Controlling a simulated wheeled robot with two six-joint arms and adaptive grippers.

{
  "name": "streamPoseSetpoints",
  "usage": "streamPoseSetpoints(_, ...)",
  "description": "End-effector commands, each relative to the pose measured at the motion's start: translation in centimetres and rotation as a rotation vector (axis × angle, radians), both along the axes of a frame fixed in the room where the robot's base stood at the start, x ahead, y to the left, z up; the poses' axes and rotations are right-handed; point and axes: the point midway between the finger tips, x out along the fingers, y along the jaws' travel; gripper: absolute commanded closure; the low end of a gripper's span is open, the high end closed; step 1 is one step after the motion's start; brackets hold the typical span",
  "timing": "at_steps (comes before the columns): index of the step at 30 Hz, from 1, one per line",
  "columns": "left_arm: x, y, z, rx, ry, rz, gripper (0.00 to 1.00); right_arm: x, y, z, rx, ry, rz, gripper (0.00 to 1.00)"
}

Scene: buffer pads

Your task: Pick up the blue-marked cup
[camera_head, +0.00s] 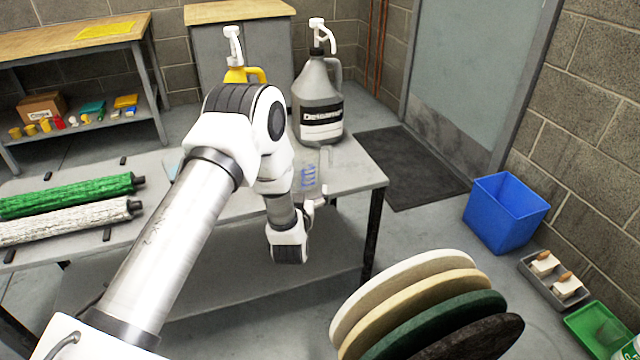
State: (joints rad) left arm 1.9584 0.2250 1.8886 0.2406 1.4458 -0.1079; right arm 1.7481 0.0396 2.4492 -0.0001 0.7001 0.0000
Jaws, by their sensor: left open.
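The blue-marked cup (309,174) is clear, with blue markings on its side. It stands near the front right of the grey table, in front of the grey detergent jug. My left arm comes in from the left and hides part of the table. My left gripper (314,195) is open at the lower part of the cup, mostly hidden by my own wrist. I cannot tell whether its fingers touch the cup. My right gripper is not in view.
The detergent jug (320,105) with a white pump stands behind the cup. A yellow pump jug (240,74) is partly hidden by my arm. Green and white rollers (65,195) lie on the table's left. Round pads (410,300) are in the foreground. A blue bin (505,212) stands right.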

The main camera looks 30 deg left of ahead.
Motion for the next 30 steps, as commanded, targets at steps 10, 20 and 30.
streamPoseSetpoints(10, 4.2, 2.9, 1.6, 0.03, -0.088, 0.034, 0.0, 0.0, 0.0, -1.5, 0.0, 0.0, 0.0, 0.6)
streamPoseSetpoints(20, 7.9, 4.9, 1.5, 0.029, -0.083, 0.031, 0.0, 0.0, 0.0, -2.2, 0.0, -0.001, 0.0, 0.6)
streamPoseSetpoints(30, 7.9, 4.8, 1.5, 0.028, -0.081, 0.03, 0.46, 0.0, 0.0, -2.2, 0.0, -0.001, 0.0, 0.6)
